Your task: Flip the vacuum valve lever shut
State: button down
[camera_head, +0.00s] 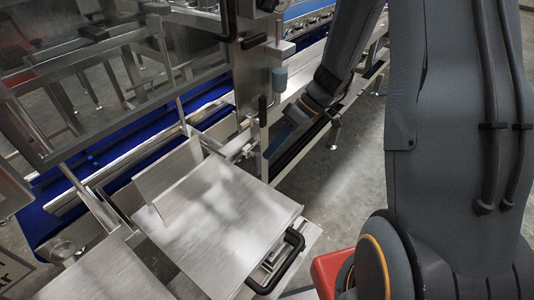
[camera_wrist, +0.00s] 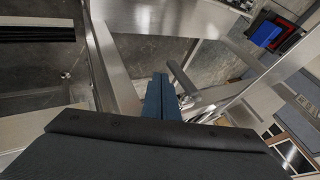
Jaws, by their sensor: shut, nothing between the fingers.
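The valve lever appears to be the upright bar with a black grip (camera_head: 263,111) beside the metal frame post in the head view. In the wrist view a grey bar (camera_wrist: 182,78), likely the same lever, slants just right of my fingers. Metal valve fittings (camera_wrist: 212,98) sit at its lower end. In the wrist view the shut fingers (camera_wrist: 160,82) point up the picture. I cannot tell whether they touch the lever.
A flat steel table (camera_head: 215,215) with a black handle (camera_head: 278,262) lies below and in front of the lever. The machine's steel frame post (camera_head: 252,75) stands behind the lever. A blue conveyor (camera_head: 85,165) runs at the left. Open floor (camera_head: 325,195) lies right of the lever.

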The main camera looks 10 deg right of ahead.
jog(key=w+d+f+v, duration=0.1)
jog(key=d+v, duration=0.1)
jog(key=v, duration=0.9)
jog(key=s+a+r+m+h+p, duration=0.1)
jog(key=s+m+h, duration=0.3)
jog(key=s, duration=0.4)
jog(key=s+a+r+m+h+p, duration=0.1)
jog(key=s+a+r+m+h, duration=0.1)
jog(key=s, duration=0.6)
jog(key=a+m+h, duration=0.1)
jog(key=a+m, duration=0.1)
jog(key=shift+s+a+r+m+t+h+p, duration=0.15)
jog(key=shift+s+r+m+t+h+p, duration=0.15)
jog(key=shift+s+h+p, duration=0.1)
jog(key=shift+a, duration=0.1)
